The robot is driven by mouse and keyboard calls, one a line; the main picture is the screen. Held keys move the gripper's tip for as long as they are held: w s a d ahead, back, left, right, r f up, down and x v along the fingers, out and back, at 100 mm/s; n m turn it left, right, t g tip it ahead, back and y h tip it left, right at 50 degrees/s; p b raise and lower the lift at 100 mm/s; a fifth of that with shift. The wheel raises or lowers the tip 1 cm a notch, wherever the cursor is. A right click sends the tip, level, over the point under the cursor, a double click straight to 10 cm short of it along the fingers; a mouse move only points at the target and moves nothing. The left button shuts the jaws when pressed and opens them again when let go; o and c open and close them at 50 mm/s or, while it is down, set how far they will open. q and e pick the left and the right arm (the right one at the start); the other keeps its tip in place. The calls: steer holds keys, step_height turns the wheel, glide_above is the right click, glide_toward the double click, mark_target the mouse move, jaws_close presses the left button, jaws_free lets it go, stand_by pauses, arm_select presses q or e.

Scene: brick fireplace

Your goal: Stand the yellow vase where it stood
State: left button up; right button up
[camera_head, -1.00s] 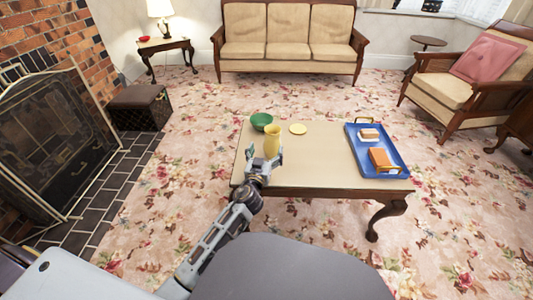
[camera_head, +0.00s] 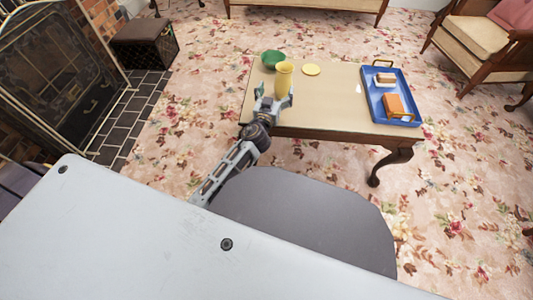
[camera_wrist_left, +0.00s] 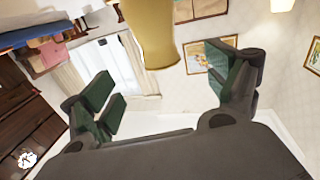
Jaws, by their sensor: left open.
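The yellow vase (camera_head: 284,78) is upright at the left part of the low table (camera_head: 330,105), close to its near edge. My left gripper (camera_head: 274,99) is open at the vase's near side, with its fingers spread around the lower part. The vase's foot is hidden behind the gripper in the head view. In the left wrist view the vase (camera_wrist_left: 150,30) shows at the top, between the open fingers and apart from both. My right gripper is not in view.
A green bowl (camera_head: 273,58) is behind the vase, slightly left. A blue tray (camera_head: 375,105) with an orange block (camera_head: 394,105) and a smaller white-and-brown item (camera_head: 385,78) covers the table's right end.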

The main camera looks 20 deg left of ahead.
arm_select(q)
steer(key=s+f+g, duration=0.6)
steer(key=s+f, duration=0.9)
steer(key=s+d+f+m+g+h, duration=0.1)
steer(key=s+d+f+g+h, duration=0.1)
steer(key=s, duration=0.6)
steer(key=s+d+f+m+g+h, duration=0.1)
steer(key=s+d+f+g+h, duration=0.2)
steer(key=s, duration=0.6)
steer(key=shift+s+d+f+m+g, duration=0.3)
steer(key=shift+d+f+m, duration=0.15)
steer(key=shift+d, duration=0.7)
